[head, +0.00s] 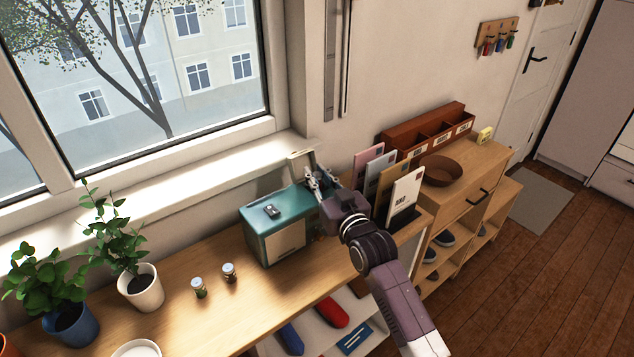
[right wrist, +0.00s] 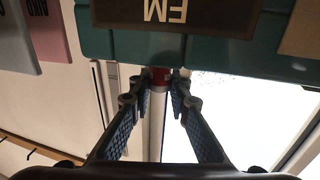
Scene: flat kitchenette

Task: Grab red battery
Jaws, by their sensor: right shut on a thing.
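My right gripper (head: 322,184) is at the right end of the teal radio (head: 258,250), near its top. In the right wrist view the fingers (right wrist: 160,84) are closed on the red battery (right wrist: 159,74), a small red piece with a pale lower part between the fingertips. The battery is close to the radio's teal edge (right wrist: 215,47); I cannot tell whether they touch. In the head view the battery is hidden by the gripper. My left gripper is not in view.
A letter rack with several envelopes (head: 404,196) stands just right of my gripper. Two small jars (head: 199,288) (head: 229,272) and potted plants (head: 140,288) stand left on the wooden counter. A brown bowl (head: 441,170) is farther right. The counter front before the radio is clear.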

